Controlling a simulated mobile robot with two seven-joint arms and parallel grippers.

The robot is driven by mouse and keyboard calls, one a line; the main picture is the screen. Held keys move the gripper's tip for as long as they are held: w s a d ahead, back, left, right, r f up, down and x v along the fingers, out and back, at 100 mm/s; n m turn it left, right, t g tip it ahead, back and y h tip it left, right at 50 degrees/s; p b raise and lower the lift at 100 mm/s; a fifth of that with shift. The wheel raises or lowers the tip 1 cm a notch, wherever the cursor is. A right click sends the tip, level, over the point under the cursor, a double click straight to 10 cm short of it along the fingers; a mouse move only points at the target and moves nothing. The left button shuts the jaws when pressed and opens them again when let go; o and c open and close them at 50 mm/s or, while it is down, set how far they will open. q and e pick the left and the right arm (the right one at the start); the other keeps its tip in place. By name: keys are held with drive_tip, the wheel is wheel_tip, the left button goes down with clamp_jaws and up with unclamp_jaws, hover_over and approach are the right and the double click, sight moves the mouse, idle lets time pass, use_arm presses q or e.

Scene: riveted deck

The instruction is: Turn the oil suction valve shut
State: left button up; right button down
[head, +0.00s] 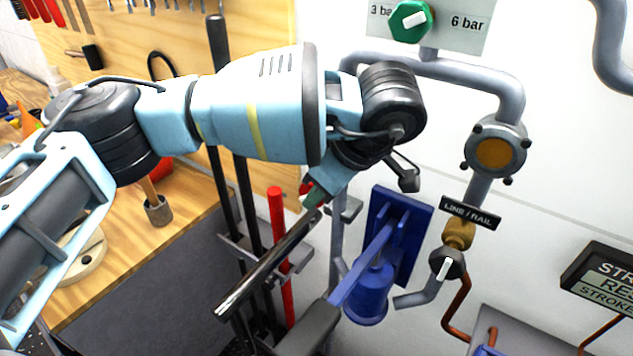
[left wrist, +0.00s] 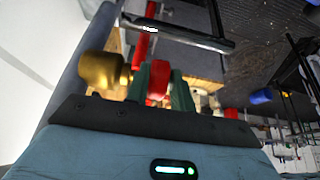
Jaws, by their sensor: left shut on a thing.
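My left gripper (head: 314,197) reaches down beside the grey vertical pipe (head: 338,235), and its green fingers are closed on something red. In the left wrist view, the red valve handle (left wrist: 158,74) sits between the two fingers (left wrist: 158,92), touching both. The brass valve body (left wrist: 102,72) is just left of the fingers, beside a grey pipe (left wrist: 85,48). In the head view, the arm and fingers hide most of this valve; only a bit of red shows by the fingertips. No label for it is readable. My right gripper is in neither view.
A metal bar (head: 262,268) slants close below the gripper, near a blue pump (head: 368,297). A green knob (head: 410,20) sits above, and a black-and-white knob (head: 446,264) below the LINE / RAIL plate (head: 470,212). A wooden bench (head: 120,255) stands left.

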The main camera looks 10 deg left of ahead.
use_arm(q)
drive_tip(key=y+p, duration=0.1)
drive_tip(key=t+y, duration=0.1)
drive_tip(key=y, duration=0.1)
drive_tip(key=shift+s+d+t+p, duration=0.1)
drive_tip(key=shift+d+t+p, duration=0.1)
drive_tip(key=shift+t+p, duration=0.15)
drive_tip(key=y, duration=0.1)
drive_tip(key=t+y+p, duration=0.1)
drive_tip(key=y, duration=0.1)
drive_tip(key=shift+f, duration=0.3)
drive_tip(key=shift+f+y, duration=0.15)
drive_tip(key=shift+y, duration=0.35)
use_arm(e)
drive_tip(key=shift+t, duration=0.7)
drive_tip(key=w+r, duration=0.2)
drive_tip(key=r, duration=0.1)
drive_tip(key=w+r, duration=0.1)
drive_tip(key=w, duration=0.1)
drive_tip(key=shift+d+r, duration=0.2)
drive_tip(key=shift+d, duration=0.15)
use_arm(q)
drive_tip(key=shift+f+t+y, duration=0.1)
drive_tip(key=shift+t+y, duration=0.15)
drive_tip(key=shift+y, duration=0.05)
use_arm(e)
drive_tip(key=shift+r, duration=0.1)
use_arm(q)
drive_tip(key=o, duration=1)
